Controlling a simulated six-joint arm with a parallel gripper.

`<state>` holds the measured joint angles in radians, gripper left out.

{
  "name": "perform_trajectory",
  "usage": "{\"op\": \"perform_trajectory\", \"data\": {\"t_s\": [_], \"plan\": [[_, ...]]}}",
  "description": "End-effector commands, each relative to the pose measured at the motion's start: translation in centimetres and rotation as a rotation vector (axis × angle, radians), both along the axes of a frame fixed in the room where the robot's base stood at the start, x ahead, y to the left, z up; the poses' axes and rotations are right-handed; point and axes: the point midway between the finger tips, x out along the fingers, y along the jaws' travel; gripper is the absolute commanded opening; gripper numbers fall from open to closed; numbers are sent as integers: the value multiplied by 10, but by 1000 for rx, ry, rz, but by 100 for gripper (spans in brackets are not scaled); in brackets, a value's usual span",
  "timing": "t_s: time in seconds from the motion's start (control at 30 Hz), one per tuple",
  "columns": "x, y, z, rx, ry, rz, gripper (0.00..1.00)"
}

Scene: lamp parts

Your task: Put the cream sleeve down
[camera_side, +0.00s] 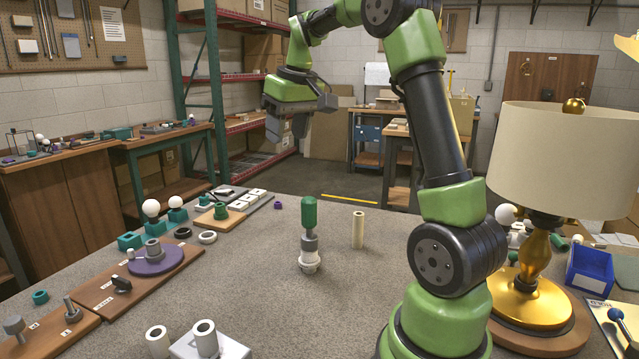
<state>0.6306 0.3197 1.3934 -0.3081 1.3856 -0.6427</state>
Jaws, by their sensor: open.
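The cream sleeve (358,229) is a slim upright tube standing on the grey table, a little right of the middle. My gripper (287,134) is raised well above the table, up and to the left of the sleeve. Its jaws are open and nothing shows between them. The sleeve stands clear of the gripper, and nothing hides it.
A stack with a green top (309,213) and a white ring base stands left of the sleeve. A purple disc (155,259) on a wooden board lies at left. A gold lamp (535,255) stands at right. The table around the sleeve's front is clear.

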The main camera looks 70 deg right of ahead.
Motion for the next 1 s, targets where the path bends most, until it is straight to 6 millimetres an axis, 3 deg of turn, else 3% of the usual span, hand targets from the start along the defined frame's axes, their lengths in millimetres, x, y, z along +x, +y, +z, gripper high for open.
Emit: {"op": "perform_trajectory", "data": {"t_s": [0.03, 0.2, 0.3, 0.4, 0.5, 0.63, 1.0], "plan": [[-5, 34, 13, -1, -42, 25, 51], [-41, 124, 29, 41, -174, 62, 51], [-73, 166, 26, 87, -246, 80, 51], [-103, 195, 16, 139, -306, 92, 51], [-127, 212, 4, 186, -345, 97, 51], [-143, 221, -8, 225, -372, 98, 51], [-148, 223, -11, 235, -376, 94, 51]]}}
